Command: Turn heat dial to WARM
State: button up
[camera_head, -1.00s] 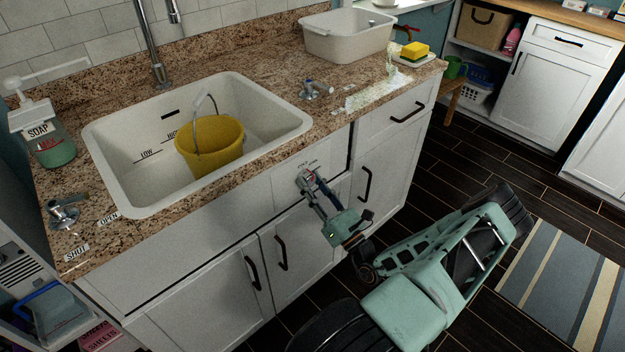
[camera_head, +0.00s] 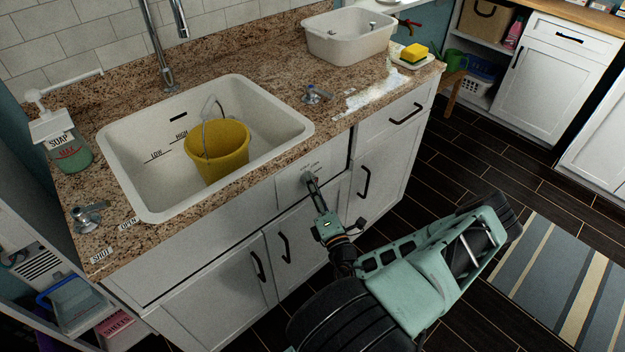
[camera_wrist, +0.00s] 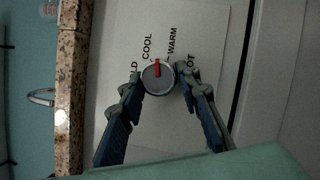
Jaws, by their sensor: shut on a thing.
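The heat dial (camera_wrist: 158,79) is a round grey knob with a red pointer on a pale panel (camera_wrist: 205,30). In the wrist view its pointer points up the picture, between the COOL label (camera_wrist: 147,47) and the WARM label (camera_wrist: 172,42), a little nearer COOL. The COLD and HOT labels are partly hidden by the fingers. My gripper (camera_wrist: 158,85) is shut on the dial, one blue fingertip on each side. In the head view my gripper (camera_head: 311,180) meets the panel (camera_head: 290,172) on the sink cabinet front; the dial is mostly hidden there.
A sink (camera_head: 135,178) holding a yellow bucket (camera_head: 225,158) is set into the granite counter (camera_head: 272,65). A tap handle (camera_head: 316,94), white tub (camera_head: 345,48) and sponge (camera_head: 414,51) stand on the counter. Cabinet handles (camera_head: 364,182) stick out nearby.

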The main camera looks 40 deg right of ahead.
jog(key=shift+r+m+g+p, duration=0.15)
jog(key=shift+m+g+p, duration=0.65)
jog(key=shift+m+p, duration=0.9)
jog(key=shift+m+b, duration=0.3)
jog(key=shift+m, duration=0.2)
jog(key=o, duration=1.2)
jog(key=shift+c, duration=0.2)
